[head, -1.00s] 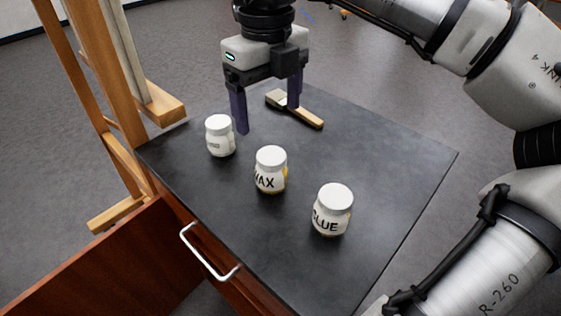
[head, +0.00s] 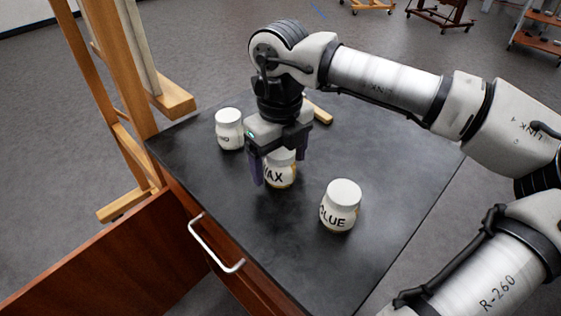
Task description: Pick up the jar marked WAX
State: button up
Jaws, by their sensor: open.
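The jar marked WAX (head: 280,175) is white with a dark label and stands upright on the black table top (head: 200,195). My gripper (head: 280,172) points down over it, with a purple finger on each side of the jar in this view. The fingers are open. The jar's lid is mostly hidden behind the gripper body. I cannot tell whether either finger touches the jar.
A jar marked GLUE (head: 340,207) stands to the right and nearer. Another white jar (head: 229,130) stands at the left, its label partly hidden. A wooden brush handle (head: 320,112) shows behind my gripper. A wooden easel (head: 140,90) stands beyond the left edge.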

jog(key=c, duration=1.1)
jog(key=shift+c, duration=0.3)
jog(key=shift+r, duration=0.15)
